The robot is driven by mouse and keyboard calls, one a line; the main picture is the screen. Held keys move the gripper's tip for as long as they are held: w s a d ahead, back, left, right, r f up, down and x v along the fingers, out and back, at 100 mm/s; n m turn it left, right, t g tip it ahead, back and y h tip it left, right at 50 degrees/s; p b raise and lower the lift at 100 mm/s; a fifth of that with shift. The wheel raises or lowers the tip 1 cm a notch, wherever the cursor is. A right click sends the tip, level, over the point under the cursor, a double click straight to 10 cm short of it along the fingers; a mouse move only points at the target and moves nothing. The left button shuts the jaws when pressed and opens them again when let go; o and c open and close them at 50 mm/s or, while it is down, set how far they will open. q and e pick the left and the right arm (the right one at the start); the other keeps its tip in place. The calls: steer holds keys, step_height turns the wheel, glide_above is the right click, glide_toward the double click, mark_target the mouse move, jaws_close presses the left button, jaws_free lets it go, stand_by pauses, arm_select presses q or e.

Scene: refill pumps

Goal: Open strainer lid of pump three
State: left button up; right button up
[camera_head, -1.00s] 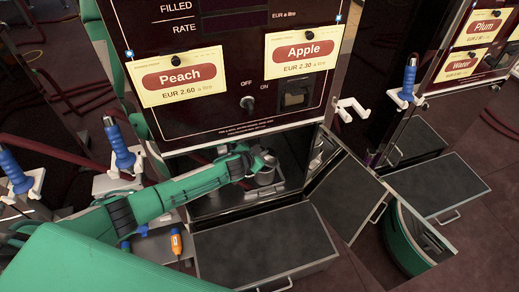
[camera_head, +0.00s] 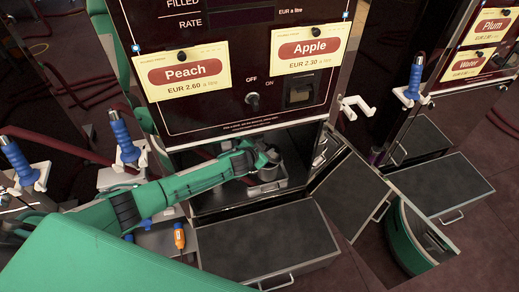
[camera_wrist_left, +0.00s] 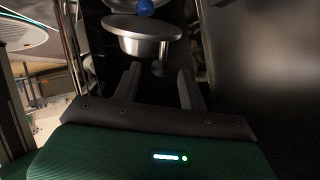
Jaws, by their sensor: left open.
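My left gripper (camera_head: 266,157) reaches into the open lower compartment of the middle pump (camera_head: 222,110), which carries Peach and Apple labels. In the left wrist view its two dark fingers (camera_wrist_left: 160,88) are apart with nothing between them. Just beyond the fingertips is a round metal strainer pot with a flat, wide lid (camera_wrist_left: 142,27). A blue knob (camera_wrist_left: 145,7) shows above the lid, partly cut off by the frame's top. The pot also shows in the head view, right under the gripper (camera_head: 267,173). I cannot read a pump number. My right gripper is out of view.
The compartment's door (camera_head: 347,196) stands swung open to the right. A dark-topped drawer or step (camera_head: 265,240) juts out below. Blue-handled nozzles (camera_head: 124,138) hang at the left, another (camera_head: 413,80) at the right.

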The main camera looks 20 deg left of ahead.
arm_select(q)
steer(key=p+v, duration=0.1)
steer(key=v, duration=1.2)
steer(key=shift+s, duration=0.25)
arm_select(e)
steer(key=f, duration=0.1)
steer(key=s+f, duration=0.1)
steer(key=f, duration=0.2)
steer(key=shift+s+d+f, duration=0.25)
steer(key=shift+d, duration=0.05)
arm_select(q)
steer(key=shift+a+r, duration=0.1)
steer(key=shift+r, duration=0.05)
